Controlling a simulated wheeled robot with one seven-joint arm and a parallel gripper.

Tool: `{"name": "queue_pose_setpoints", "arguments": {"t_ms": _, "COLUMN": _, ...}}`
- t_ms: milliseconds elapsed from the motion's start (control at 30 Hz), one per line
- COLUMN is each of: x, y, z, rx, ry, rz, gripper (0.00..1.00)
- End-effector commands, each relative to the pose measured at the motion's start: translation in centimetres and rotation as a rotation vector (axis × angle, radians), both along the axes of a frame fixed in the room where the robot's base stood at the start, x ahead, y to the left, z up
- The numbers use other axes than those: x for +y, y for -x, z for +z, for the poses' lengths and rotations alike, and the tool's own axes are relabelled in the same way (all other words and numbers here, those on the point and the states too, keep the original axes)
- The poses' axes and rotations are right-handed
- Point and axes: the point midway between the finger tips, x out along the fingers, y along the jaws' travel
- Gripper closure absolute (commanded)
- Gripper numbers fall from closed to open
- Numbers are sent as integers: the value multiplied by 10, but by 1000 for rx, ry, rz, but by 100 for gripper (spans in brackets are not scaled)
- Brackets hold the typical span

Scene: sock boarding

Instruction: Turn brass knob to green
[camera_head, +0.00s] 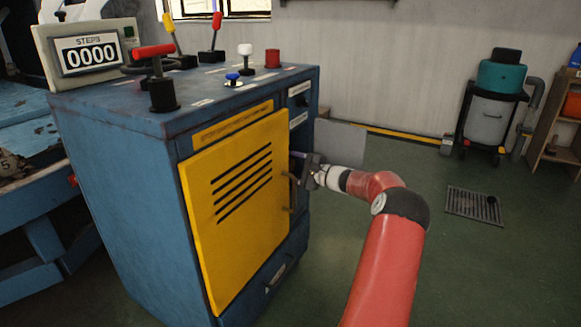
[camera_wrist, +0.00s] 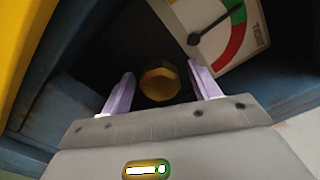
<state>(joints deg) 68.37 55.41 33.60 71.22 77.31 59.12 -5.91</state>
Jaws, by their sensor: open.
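The brass knob (camera_wrist: 160,82) shows in the wrist view as a faceted, gold-coloured piece inside a dark recess. My gripper (camera_wrist: 163,88) is open, with one pale finger on each side of the knob and visible gaps to it. I cannot tell how deep the fingers reach past it. A gauge (camera_wrist: 215,35) with a dark needle and green and red bands sits above and to the right of the knob. The needle points up and right, toward the green band near its border with red. In the head view the yellow door hides the knob and my fingertips.
The yellow door (camera_head: 238,200) with black slots stands in front of the recess, close to my gripper. The blue cabinet (camera_head: 125,190) carries levers, a red knob (camera_head: 272,57) and a counter reading 0000 (camera_head: 90,54). Open green floor lies to the right, with a drain grate (camera_head: 473,206).

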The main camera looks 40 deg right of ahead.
Motion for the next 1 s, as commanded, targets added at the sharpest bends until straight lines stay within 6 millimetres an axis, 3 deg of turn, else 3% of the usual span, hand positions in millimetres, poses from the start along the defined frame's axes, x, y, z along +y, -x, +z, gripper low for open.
{"name": "queue_pose_setpoints", "arguments": {"t_ms": 167, "x": -2, "y": 4, "z": 1, "rx": 0, "ry": 0, "rz": -1, "gripper": 39}}
{"name": "queue_pose_setpoints", "arguments": {"t_ms": 633, "x": -28, "y": 67, "z": 1, "rx": 0, "ry": 0, "rz": -1, "gripper": 39}}
{"name": "queue_pose_setpoints", "arguments": {"t_ms": 1000, "x": -30, "y": 72, "z": 0, "rx": 0, "ry": 0, "rz": 0, "gripper": 39}}
